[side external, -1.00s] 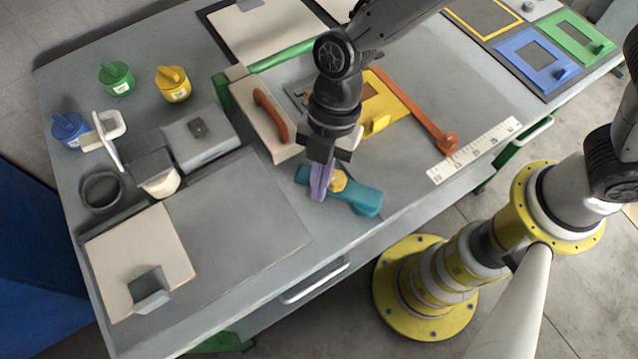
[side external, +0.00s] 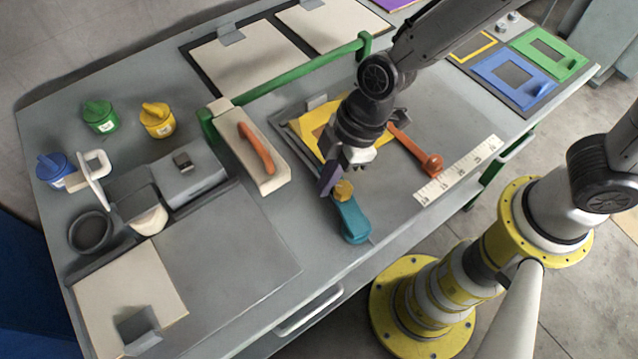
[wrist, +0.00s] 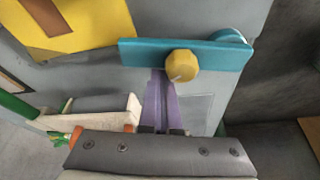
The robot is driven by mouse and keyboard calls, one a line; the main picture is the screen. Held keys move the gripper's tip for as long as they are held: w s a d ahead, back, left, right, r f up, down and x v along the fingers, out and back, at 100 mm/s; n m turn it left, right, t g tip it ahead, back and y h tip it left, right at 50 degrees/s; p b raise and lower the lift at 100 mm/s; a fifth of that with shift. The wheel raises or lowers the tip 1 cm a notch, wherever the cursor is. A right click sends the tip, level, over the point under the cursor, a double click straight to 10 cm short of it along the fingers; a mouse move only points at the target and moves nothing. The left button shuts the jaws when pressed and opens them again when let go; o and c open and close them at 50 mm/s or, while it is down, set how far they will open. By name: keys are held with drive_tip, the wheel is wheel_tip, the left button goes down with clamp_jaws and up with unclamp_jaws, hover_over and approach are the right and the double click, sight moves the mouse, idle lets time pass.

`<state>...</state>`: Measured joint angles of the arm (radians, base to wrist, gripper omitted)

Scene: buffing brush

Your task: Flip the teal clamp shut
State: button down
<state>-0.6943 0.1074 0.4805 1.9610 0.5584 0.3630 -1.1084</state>
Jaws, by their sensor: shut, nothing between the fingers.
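The teal clamp (side external: 351,218) lies on the bench near its front edge, with a round end toward the edge and its arm reaching back toward the yellow plate (side external: 304,124). A yellow knob (side external: 344,190) sits on the arm. In the wrist view the teal arm (wrist: 143,53) runs across the top, with its knob (wrist: 182,66) at the middle. My gripper (side external: 327,184) has purple fingers, shut and empty, at the left side of the arm by the knob. In the wrist view the fingertips (wrist: 158,77) meet the arm's edge; I cannot tell whether they touch.
A cream block with an orange handle (side external: 256,150) stands left of my gripper. An orange bar (side external: 415,150) and a white ruler (side external: 458,170) lie to the right. A green rail (side external: 300,68) runs behind. The bench left of the clamp is clear.

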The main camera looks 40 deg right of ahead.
drive_tip(key=shift+d, duration=0.6)
idle(0.4)
drive_tip(key=a, duration=0.1)
drive_tip(key=w+a, duration=0.1)
drive_tip(key=a, duration=0.2)
drive_tip(key=shift+w+r, duration=0.1)
drive_tip(key=shift+w, duration=0.15)
drive_tip(key=v, duration=1)
drive_tip(key=shift+s, duration=0.2)
drive_tip(key=shift+d, duration=0.1)
